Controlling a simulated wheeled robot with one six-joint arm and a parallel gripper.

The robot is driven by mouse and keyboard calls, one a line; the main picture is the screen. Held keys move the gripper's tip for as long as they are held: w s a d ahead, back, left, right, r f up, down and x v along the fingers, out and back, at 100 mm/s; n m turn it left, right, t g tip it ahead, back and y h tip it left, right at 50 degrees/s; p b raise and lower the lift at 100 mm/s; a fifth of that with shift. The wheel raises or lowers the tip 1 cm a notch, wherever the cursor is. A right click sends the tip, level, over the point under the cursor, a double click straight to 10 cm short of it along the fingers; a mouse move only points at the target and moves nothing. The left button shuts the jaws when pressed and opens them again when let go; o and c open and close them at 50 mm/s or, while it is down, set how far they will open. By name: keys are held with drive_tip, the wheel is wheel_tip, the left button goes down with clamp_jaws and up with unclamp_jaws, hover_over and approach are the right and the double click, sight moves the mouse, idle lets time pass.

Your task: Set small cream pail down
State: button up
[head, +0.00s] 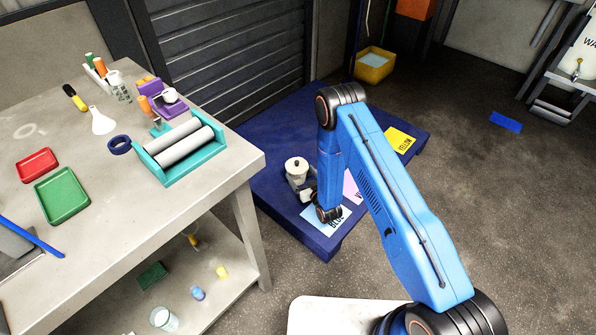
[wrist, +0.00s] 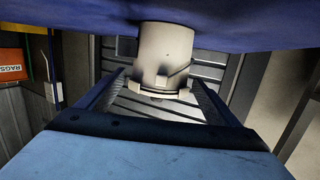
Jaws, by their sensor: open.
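The small cream pail (head: 296,168) stands upright on the dark blue pallet (head: 266,200), near its left edge and behind the blue label sheet (head: 318,219). My gripper (head: 298,184) is low at the pallet, right by the pail. In the wrist view the pail (wrist: 166,52) is between and beyond the open fingers of my gripper (wrist: 160,88), with its base against the blue surface (wrist: 80,22) at the top of that picture. Whether a finger touches the pail I cannot tell. The lower part of the pail is partly hidden in the head view.
A pink sheet (head: 352,187) and a yellow sheet (head: 399,140) lie on the pallet. A workbench (head: 112,222) with trays and a roller stand (head: 183,150) is close on the left. A yellow bin (head: 374,66) stands behind the pallet. Floor to the right is mostly clear.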

drive_tip(key=v, duration=0.7)
drive_tip(key=shift+s+d, duration=0.1)
drive_tip(key=shift+s, duration=0.05)
